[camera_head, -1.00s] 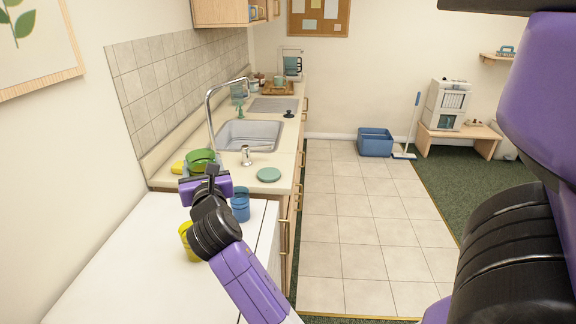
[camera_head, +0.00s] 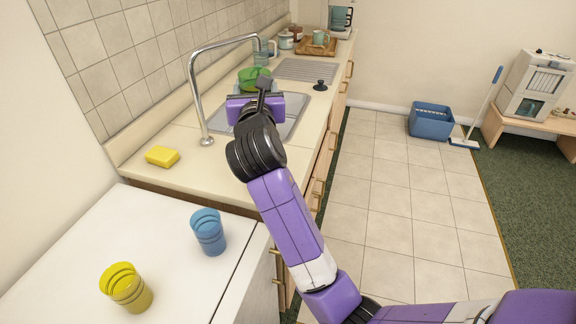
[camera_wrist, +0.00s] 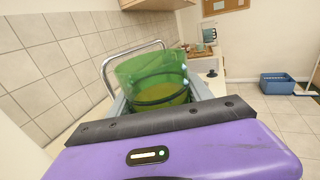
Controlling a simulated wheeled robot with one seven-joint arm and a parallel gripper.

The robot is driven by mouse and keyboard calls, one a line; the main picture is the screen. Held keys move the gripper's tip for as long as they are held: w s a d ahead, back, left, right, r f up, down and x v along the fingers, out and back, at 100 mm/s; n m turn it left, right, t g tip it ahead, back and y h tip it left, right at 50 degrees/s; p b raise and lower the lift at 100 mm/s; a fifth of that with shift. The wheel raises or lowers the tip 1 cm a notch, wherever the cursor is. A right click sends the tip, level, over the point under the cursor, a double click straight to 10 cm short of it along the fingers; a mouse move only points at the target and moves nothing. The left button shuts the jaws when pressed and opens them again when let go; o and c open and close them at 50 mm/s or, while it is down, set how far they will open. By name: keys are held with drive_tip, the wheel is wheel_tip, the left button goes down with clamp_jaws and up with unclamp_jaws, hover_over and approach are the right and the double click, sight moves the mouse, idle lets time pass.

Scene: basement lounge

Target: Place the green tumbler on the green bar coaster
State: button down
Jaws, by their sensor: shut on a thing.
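The green bar coaster is not visible now; my arm and gripper cover part of the counter. The earlier head view showed a flat green disc there, right of the dispenser.
A curved tap (camera_head: 197,95) rises close left of my gripper, by the sink (camera_head: 293,118). A yellow sponge (camera_head: 162,156) lies on the counter (camera_head: 185,175). Blue (camera_head: 208,232) and yellow (camera_head: 126,288) tumblers stand on the white surface (camera_head: 60,270). A black stopper (camera_head: 320,86) is beyond.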

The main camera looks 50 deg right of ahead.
drive_tip(key=shift+s+d+f+b, duration=0.15)
drive_tip(key=shift+f+b, duration=0.5)
drive_tip(key=shift+f, duration=2.75)
drive_tip(key=shift+w+d+f+b, duration=0.15)
drive_tip(key=shift+f+b, duration=0.45)
drive_tip(key=shift+f, duration=2.85)
drive_tip(key=shift+s+d+f+b, duration=0.2)
drive_tip(key=shift+f+b, duration=0.45)
drive_tip(key=shift+f, duration=2.75)
drive_tip(key=shift+f, duration=0.1)
drive_tip(key=shift+c, duration=2.2)
unclamp_jaws()
drive_tip(key=shift+f, duration=0.1)
